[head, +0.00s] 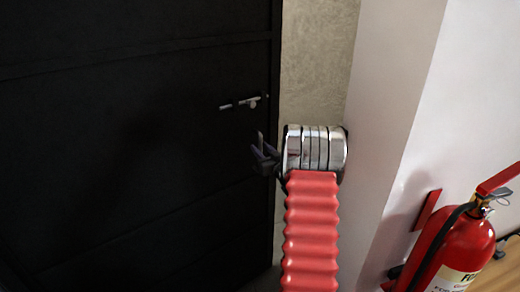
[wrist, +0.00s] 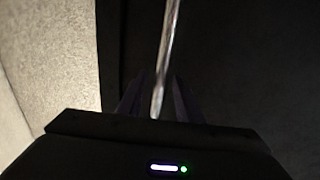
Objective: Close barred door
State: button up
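A dark door (head: 130,140) fills the left of the head view; it looks like a solid panel there, and no bars show. A small metal handle (head: 240,103) sits near its right edge. My gripper (head: 260,150) is just below and right of the handle, near the door's edge, with its dark fingers apart. In the wrist view my gripper (wrist: 158,98) has its fingers on either side of a thin shiny metal strip (wrist: 170,45). Whether they touch it is unclear. The dark door surface (wrist: 250,70) shows at right there.
A beige wall (head: 315,65) stands right of the door, beside a white wall corner (head: 390,120). A red fire extinguisher (head: 455,250) hangs at the lower right. The beige wall also shows at left in the wrist view (wrist: 60,60).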

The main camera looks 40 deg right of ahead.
jog(key=shift+w+d, duration=0.1)
jog(key=shift+w, duration=0.3)
grip_shut()
dwell(0.4)
